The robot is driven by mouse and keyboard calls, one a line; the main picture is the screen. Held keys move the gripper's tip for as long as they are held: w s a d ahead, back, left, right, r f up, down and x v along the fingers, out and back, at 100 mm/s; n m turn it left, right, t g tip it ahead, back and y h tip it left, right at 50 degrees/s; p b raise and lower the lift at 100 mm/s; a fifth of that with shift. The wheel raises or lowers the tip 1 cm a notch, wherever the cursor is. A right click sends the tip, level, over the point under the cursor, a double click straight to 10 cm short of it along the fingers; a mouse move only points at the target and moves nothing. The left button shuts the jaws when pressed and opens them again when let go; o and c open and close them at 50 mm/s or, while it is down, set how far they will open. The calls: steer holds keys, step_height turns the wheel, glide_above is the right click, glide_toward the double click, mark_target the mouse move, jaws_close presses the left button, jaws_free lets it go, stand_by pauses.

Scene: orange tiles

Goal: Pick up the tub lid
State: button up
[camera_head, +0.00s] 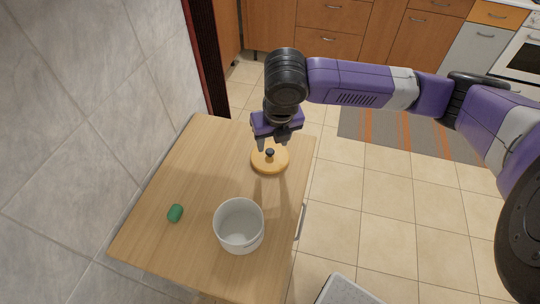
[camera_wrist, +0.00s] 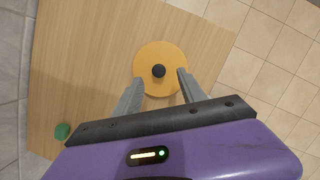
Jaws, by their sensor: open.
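The tub lid (camera_head: 270,161) is a round yellow-orange disc with a dark knob, lying flat on the wooden table near its far right edge. In the wrist view the lid (camera_wrist: 160,55) shows nearly whole, its black knob (camera_wrist: 158,71) at the middle. My gripper (camera_head: 273,146) is above the lid, fingers pointing down. In the wrist view its two grey fingers (camera_wrist: 157,82) are apart with nothing between them but the view of the lid and knob. I cannot tell the exact height gap. A white tub (camera_head: 220,229), open and empty, stands nearer the front of the table.
A small green object (camera_head: 175,213) lies on the table (camera_head: 190,165) at the left; it also shows in the wrist view (camera_wrist: 62,131). A grey tiled wall borders the table's left side. Tiled floor lies to the right, with a striped rug (camera_head: 385,130) and kitchen cabinets beyond.

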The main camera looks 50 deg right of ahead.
mark_target(270, 151)
steer(key=shift+p+x, duration=0.3)
steer(key=shift+x, duration=2.05)
steer(key=shift+a, duration=0.1)
jaws_close()
